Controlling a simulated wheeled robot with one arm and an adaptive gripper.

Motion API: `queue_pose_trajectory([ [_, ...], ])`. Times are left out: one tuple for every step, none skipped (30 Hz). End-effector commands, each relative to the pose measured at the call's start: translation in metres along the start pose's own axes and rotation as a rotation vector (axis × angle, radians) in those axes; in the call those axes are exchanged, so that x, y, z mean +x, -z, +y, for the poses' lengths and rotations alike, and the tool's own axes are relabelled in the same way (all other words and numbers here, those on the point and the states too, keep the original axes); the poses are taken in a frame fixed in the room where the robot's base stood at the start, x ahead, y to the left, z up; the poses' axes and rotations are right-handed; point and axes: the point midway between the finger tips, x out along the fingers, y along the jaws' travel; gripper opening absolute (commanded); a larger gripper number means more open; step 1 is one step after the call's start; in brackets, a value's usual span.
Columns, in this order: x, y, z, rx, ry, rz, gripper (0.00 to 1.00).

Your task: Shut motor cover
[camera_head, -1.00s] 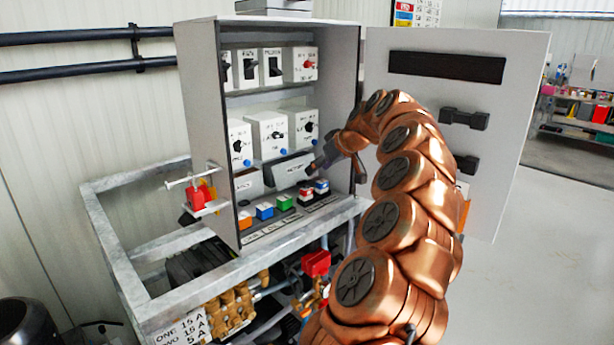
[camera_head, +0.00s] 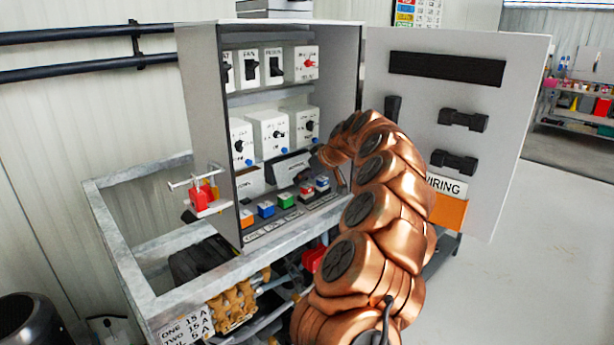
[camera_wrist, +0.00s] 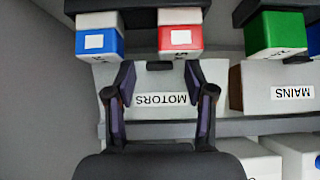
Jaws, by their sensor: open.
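The motor cover (camera_wrist: 160,103) is a pale panel labelled MOTORS, upside down in the wrist view. In the head view my gripper (camera_head: 322,157) is at the right end of the panel, partly hidden by my arm.
A similar panel labelled MAINS (camera_wrist: 291,93) sits beside it. Blue (camera_wrist: 97,38), red (camera_wrist: 180,37) and green (camera_wrist: 275,33) buttons stand close to the fingers. White switch boxes (camera_head: 268,132) line the cabinet. The open cabinet door (camera_head: 450,95) is right of my arm.

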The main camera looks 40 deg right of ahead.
Motion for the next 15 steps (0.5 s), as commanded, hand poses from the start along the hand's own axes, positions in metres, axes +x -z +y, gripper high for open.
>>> queue_pose_trajectory([
  [0.0000,-0.0001,0.0001,0.000,0.000,0.000,0.51],
  [-0.0001,-0.0001,0.0002,0.000,0.000,0.000,0.48],
  [-0.0001,-0.0002,0.0002,0.000,0.000,0.000,0.44],
  [-0.0001,-0.0002,0.0002,0.000,0.000,0.000,0.41],
  [-0.0001,-0.0002,0.0002,0.000,0.000,0.000,0.38],
  [-0.0001,-0.0002,0.0002,0.000,0.000,0.000,0.33],
  [-0.0001,-0.0002,0.0002,0.000,0.000,0.000,0.30],
  [0.0000,-0.0003,0.0002,0.000,0.000,0.000,0.27],
  [-0.0001,-0.0002,0.0002,0.000,0.000,0.000,0.23],
  [-0.0001,-0.0003,0.0001,0.000,0.000,0.000,0.20],
  [-0.0001,-0.0003,0.0001,0.000,0.000,0.000,0.17],
  [-0.0001,-0.0003,0.0001,0.000,0.000,-0.001,0.12],
  [-0.0001,-0.0003,0.0001,0.000,0.000,-0.001,0.09],
  [0.0000,-0.0004,0.0001,0.001,0.000,-0.001,0.06],
  [0.0000,-0.0004,0.0001,0.001,0.000,-0.001,0.02],
])
